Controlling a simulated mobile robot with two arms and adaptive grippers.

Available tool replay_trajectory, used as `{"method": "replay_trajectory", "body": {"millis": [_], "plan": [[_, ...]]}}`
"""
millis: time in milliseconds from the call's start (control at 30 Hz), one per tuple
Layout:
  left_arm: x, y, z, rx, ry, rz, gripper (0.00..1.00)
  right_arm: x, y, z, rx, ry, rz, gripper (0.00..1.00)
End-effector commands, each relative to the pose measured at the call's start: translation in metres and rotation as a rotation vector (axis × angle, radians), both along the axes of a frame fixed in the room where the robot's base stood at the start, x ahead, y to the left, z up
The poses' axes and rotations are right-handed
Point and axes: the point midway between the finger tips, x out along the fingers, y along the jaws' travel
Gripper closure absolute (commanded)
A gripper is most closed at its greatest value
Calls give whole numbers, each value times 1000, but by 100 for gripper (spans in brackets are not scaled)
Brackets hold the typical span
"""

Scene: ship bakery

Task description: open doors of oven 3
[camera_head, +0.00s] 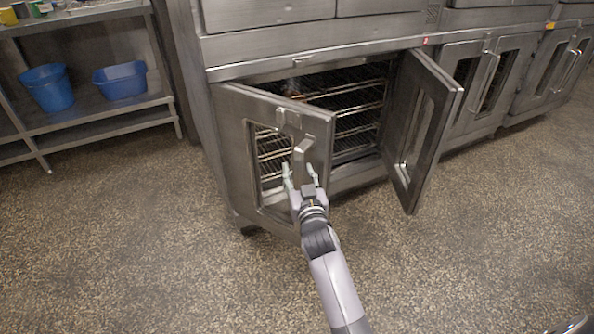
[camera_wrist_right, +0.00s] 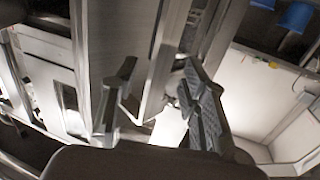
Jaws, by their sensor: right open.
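The oven (camera_head: 330,46) in the middle of the head view has two steel doors, both swung partly outward. The left door (camera_head: 236,150) has a window and a bent handle (camera_head: 303,152) near its free edge. The right door (camera_head: 407,135) stands further out on the other side of the opening. My right gripper (camera_head: 300,174) is open, with its fingers spread just below the left door's handle; I cannot tell whether they touch it. In the right wrist view the open fingers (camera_wrist_right: 158,92) are empty-looking, with steel door parts beyond them. My left gripper is out of view.
Wire racks (camera_head: 357,110) show inside the oven. More closed ovens (camera_head: 492,75) stand to the right. A steel shelf (camera_head: 90,125) at the left holds two blue tubs (camera_head: 48,88). The speckled floor (camera_head: 480,240) in front is clear.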

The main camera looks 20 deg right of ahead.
Motion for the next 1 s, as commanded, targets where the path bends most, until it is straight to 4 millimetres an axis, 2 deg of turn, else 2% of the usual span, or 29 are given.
{"method": "replay_trajectory", "body": {"millis": [200, 333, 500, 700, 767, 867, 1000], "plan": [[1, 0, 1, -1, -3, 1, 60, -37, 7, -1, 1, 1, 1, 59], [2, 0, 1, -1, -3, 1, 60, -53, 10, 0, 1, 1, 1, 59], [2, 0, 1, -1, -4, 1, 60, -61, 12, 1, 1, -1, 2, 59], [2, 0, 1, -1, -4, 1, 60, -61, 12, 1, 1, -1, 2, 59], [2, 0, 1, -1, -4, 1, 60, -61, 12, 0, 1, 0, 2, 62], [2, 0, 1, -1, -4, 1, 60, -62, 5, -5, 25, 10, -4, 68], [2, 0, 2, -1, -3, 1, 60, -67, -26, -29, 158, 60, -29, 78]]}}
